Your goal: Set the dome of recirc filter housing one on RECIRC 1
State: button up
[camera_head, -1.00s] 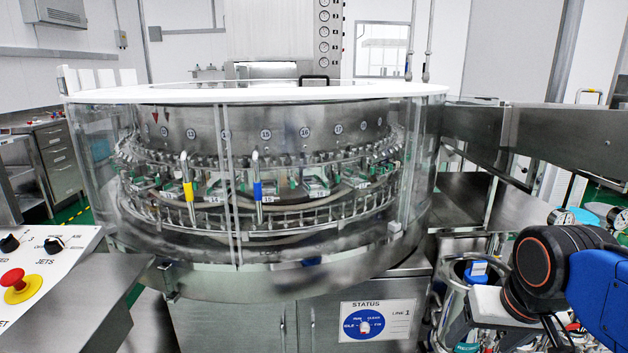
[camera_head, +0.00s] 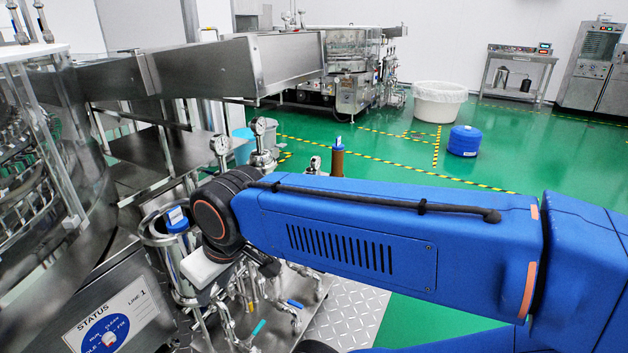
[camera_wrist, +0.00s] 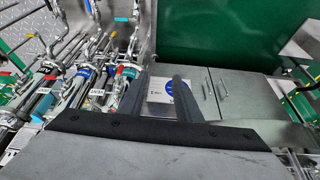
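My gripper (camera_wrist: 160,85) shows in the wrist view with its two dark fingers apart and nothing between them. It points toward steel cabinet doors with a status plate, well beyond the fingertips. In the head view my blue arm crosses the right half, and the gripper's fingers cannot be made out. A brown upright cylinder with a blue-and-white top tag (camera_head: 338,160) stands behind my arm, its lower part hidden; it may be an uncovered filter. Steel housings with gauges (camera_head: 262,140) stand left of it. No dome or RECIRC 1 label can be identified with certainty.
The round washer (camera_head: 50,130) and its status plate (camera_head: 105,318) are at left. Piping and valves (camera_head: 245,320) stand close below my wrist. A far bench (camera_head: 520,58) bears a steel canister (camera_head: 502,77). A white bin (camera_head: 438,102) and blue drum (camera_head: 464,140) stand on open green floor.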

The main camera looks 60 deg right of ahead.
aim_at(315, 162)
jog(key=z, duration=1.65)
jog(key=i+l, duration=0.1)
jog(key=l, duration=0.25)
jog(key=i+l+u, duration=0.1)
jog(key=l, duration=0.25)
jog(key=i+l, duration=0.15)
jog(key=l, duration=0.25)
jog(key=i+l, duration=0.1)
jog(key=l, duration=0.25)
jog(key=i+l+u, duration=0.15)
jog(key=i+l, duration=0.2)
jog(key=i+l+u, duration=0.1)
jog(key=i+l, duration=0.25)
jog(key=l, duration=0.2)
jog(key=i+l+u, duration=0.15)
jog(key=i+l, duration=0.2)
jog(key=l, duration=0.15)
jog(key=i, duration=0.55)
jog(key=u, duration=0.05)
